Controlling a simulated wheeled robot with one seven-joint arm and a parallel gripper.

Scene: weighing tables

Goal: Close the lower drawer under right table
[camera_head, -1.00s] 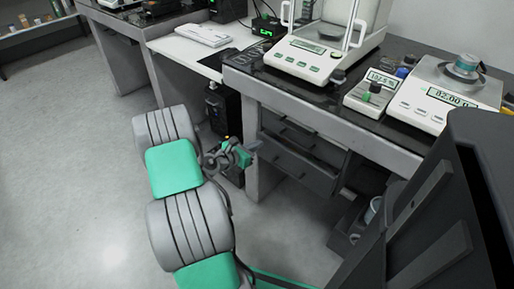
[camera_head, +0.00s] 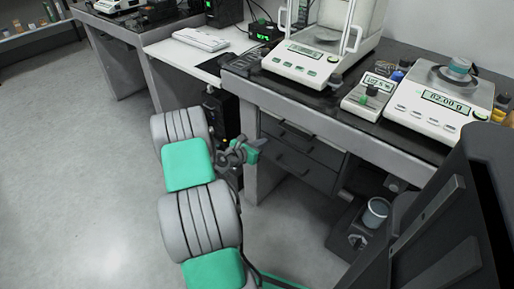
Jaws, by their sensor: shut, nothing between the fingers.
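The right table (camera_head: 400,150) has a dark drawer unit under its left part. The upper drawer (camera_head: 318,148) looks flush. The lower drawer (camera_head: 310,172) is directly below it, with a dark handle on its front; from this angle I cannot tell whether it stands out a little. My gripper (camera_head: 254,151) is shut and empty, in front of the table's left leg and to the left of the drawers. It appears apart from the drawer fronts, though depth is hard to judge.
A dark low tray or bin (camera_head: 345,240) with a grey cup (camera_head: 376,212) is under the table, right of the drawers. A computer tower (camera_head: 222,112) stands left of the table leg (camera_head: 250,180). Scales (camera_head: 440,100) stand on top. Open floor (camera_head: 80,180) lies left.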

